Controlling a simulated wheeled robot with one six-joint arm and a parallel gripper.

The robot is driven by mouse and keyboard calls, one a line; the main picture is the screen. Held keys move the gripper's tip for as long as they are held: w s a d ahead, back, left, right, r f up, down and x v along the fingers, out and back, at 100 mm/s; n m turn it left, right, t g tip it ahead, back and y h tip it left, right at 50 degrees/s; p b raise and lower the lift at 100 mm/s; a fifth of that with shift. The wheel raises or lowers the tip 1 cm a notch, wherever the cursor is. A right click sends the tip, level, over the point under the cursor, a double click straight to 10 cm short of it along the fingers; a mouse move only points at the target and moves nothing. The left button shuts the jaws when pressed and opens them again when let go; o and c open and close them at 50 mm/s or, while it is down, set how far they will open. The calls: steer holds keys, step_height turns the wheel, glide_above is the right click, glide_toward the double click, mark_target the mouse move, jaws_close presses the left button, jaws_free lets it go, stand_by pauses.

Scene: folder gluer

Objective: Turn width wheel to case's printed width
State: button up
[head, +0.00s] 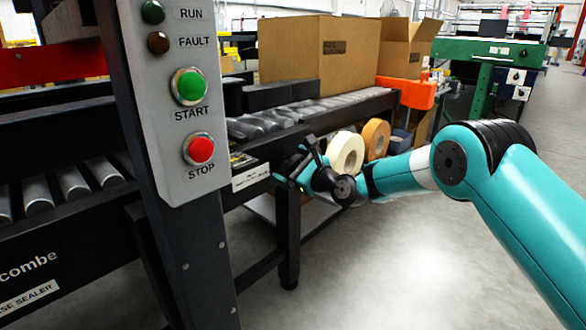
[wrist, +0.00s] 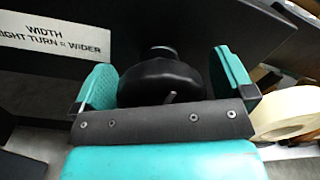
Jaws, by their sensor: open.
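The black width wheel (wrist: 160,78) shows in the wrist view, with a small knob on top and a pale pointer at its lower edge. My gripper (wrist: 163,84) is open, with one teal finger on each side of the wheel. I see gaps between fingers and wheel, and cannot tell any contact. In the head view my gripper (head: 297,172) is at the side of the conveyor frame, and the wheel is hard to make out there.
A label (wrist: 62,33) beside the wheel reads WIDTH, right turn = wider. Two tape rolls (head: 346,153) (head: 376,138) are close behind my gripper. A control post with a START button (head: 188,86) and STOP button (head: 199,149) stands left. The floor at right is clear.

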steer(key=c, duration=0.9)
steer(key=shift+n, duration=0.4)
